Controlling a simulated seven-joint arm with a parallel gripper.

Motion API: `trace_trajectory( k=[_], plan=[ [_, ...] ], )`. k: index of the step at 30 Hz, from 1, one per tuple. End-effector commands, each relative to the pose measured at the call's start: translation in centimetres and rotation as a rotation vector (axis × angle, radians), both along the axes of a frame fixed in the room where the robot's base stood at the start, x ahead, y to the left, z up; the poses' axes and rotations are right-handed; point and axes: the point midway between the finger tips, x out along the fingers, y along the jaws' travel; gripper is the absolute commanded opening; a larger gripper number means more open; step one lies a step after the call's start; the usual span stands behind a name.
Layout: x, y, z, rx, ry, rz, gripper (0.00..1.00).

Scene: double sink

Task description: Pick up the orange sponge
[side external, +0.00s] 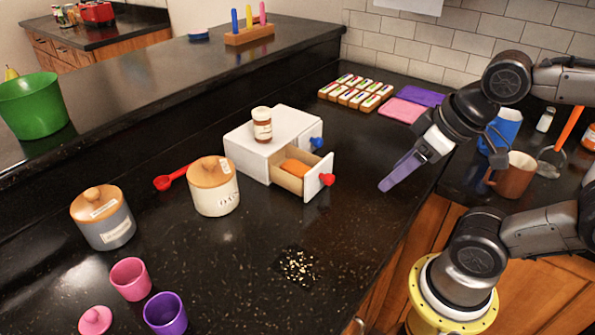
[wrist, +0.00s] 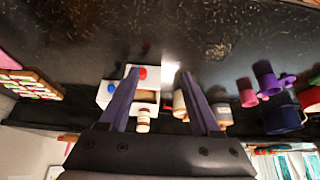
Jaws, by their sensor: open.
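The orange sponge (side external: 295,167) lies inside the open drawer (side external: 313,187) of a small white cabinet (side external: 247,155). The drawer has a red heart knob (side external: 327,179), and its walls hide part of the sponge. My gripper (side external: 386,187) is open and empty, above the counter to the right of the drawer and apart from it. In the wrist view, its purple fingers (wrist: 160,74) are spread, and the white cabinet (wrist: 103,97) is partly behind the left finger. I cannot clearly make out the sponge there.
A jar (side external: 262,124) stands on the cabinet. A closed drawer has a blue knob (side external: 316,143). Lidded canisters (side external: 214,190) and a red scoop (side external: 170,178) are to the left. Spilled grains (side external: 298,266) lie in front. A brown mug (side external: 514,176) is at the right. The counter before the drawer is mostly clear.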

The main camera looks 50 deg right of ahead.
Motion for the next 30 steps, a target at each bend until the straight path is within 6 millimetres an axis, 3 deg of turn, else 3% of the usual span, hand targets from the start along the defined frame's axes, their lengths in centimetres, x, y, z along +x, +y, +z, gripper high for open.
trace_trajectory(
  k=[2,11,16,20,24,30],
  plan=[
    [0.0,0.0,0.0,0.000,0.000,0.000,0.70],
    [-0.3,0.0,-0.1,0.000,0.016,0.001,0.70],
    [1.0,0.0,3.2,-0.002,0.024,0.001,0.70],
    [4.3,-0.3,6.1,-0.002,0.083,-0.008,0.70],
    [9.0,-0.8,8.2,0.000,0.169,-0.024,0.70],
    [16.3,-1.9,8.2,0.005,0.297,-0.050,0.70]
  ],
)
